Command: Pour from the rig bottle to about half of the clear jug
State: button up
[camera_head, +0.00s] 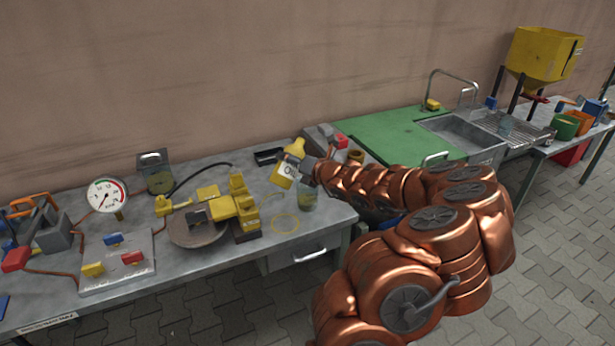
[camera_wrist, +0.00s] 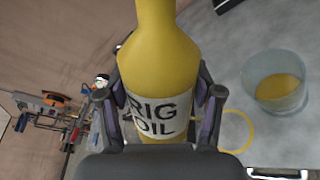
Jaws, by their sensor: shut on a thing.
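The yellow rig bottle (camera_head: 296,149) has a white label reading RIG OIL in the wrist view (camera_wrist: 166,70). My gripper (camera_head: 303,174) is shut around its labelled body, one finger on each side in the wrist view (camera_wrist: 160,110). The clear jug (camera_head: 307,196) stands on the bench just below and right of the bottle. In the wrist view the jug (camera_wrist: 289,102) holds some yellow liquid; its exact level is hard to read. The bottle's mouth is cut off there.
A yellow ring mark (camera_head: 285,232) lies on the grey bench near its front edge. Left of it are a yellow clamp device on a round plate (camera_head: 195,233), a gauge (camera_head: 108,195) and a switch panel (camera_head: 118,262). A green-topped sink unit (camera_head: 385,135) stands right.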

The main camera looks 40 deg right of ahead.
jog(key=shift+s+a+f+m+g+y+p, duration=0.2)
jog(key=shift+m+p, duration=0.45)
jog(key=shift+p, duration=0.5)
jog(key=shift+w+a+f+m+g+y+p, duration=0.15)
jog(key=shift+m+y+p, duration=0.15)
jog(key=shift+m+p, duration=0.6)
dwell(2.4)
jog(key=shift+a+f+m+y+p, duration=0.1)
jog(key=shift+f+m+y+p, duration=0.25)
jog(key=shift+f+p, duration=0.7)
dwell(1.4)
jog(key=shift+m+p, duration=0.3)
jog(key=shift+p, duration=1.45)
